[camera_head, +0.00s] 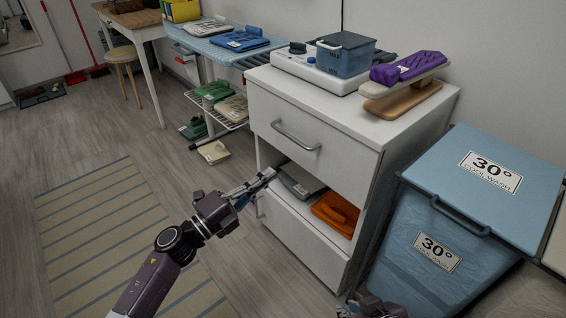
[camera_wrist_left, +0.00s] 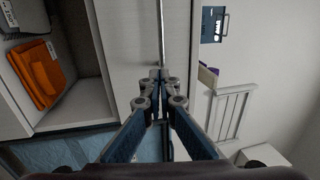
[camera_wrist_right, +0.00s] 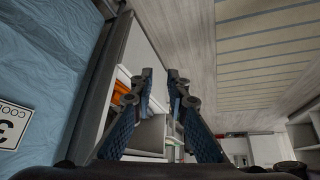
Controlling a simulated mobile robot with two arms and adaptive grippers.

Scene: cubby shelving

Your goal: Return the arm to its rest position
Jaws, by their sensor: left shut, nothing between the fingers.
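My left arm reaches in from the lower left in the head view. Its gripper (camera_head: 262,178) is in front of the white cabinet (camera_head: 330,215), beside the open compartment. In the left wrist view the left gripper (camera_wrist_left: 159,76) has its fingertips together with nothing between them. My right gripper (camera_wrist_right: 160,76) has its fingers apart and empty in the right wrist view, with the cabinet front beyond it. In the head view only a dark part of the right arm shows at the bottom edge.
The compartment holds a grey folded item (camera_head: 300,182) and an orange folded cloth (camera_head: 336,214). The drawer handle (camera_head: 296,136) sticks out above. Blue laundry bins (camera_head: 450,245) stand at the right. A striped rug (camera_head: 110,235) and open floor lie left.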

